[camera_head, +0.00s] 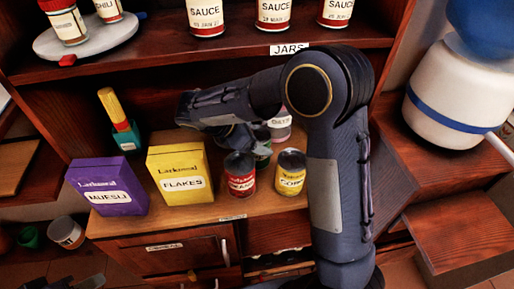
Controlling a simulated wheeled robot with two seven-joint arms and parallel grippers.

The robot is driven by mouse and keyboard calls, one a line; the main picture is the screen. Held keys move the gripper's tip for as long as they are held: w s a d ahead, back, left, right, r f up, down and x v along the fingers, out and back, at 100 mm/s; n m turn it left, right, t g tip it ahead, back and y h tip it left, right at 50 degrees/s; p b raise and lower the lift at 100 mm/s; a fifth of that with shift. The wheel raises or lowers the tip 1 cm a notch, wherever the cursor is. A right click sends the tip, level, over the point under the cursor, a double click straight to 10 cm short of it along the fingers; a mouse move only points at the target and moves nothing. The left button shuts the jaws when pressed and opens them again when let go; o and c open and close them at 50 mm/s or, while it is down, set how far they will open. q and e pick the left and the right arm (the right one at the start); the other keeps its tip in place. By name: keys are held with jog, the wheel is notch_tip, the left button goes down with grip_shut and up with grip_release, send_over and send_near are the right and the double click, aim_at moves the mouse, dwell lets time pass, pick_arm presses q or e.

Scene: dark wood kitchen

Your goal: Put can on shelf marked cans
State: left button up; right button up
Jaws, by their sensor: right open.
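A red-labelled can (239,179) and a yellow-labelled can (290,174) stand side by side on the wooden counter (228,208). A green can (263,155) stands behind them, partly hidden by my right arm. A pale container with a pinkish label (280,124) stands further back, also partly covered. My right gripper (240,138) is open, above and just behind the red can, near the green can. Its fingertips are hard to make out, and I see nothing held in it. No label reading "cans" is legible; a small label on the counter's front edge is too small to read. My left gripper does not show.
Above is a shelf labelled jars (289,49), bearing several sauce jars. A white-and-blue vessel (449,95) is at right.

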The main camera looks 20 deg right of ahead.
jog(key=c, duration=1.2)
jog(key=shift+r, duration=0.1)
jog(key=shift+c, duration=0.2)
jog(key=shift+r, duration=0.1)
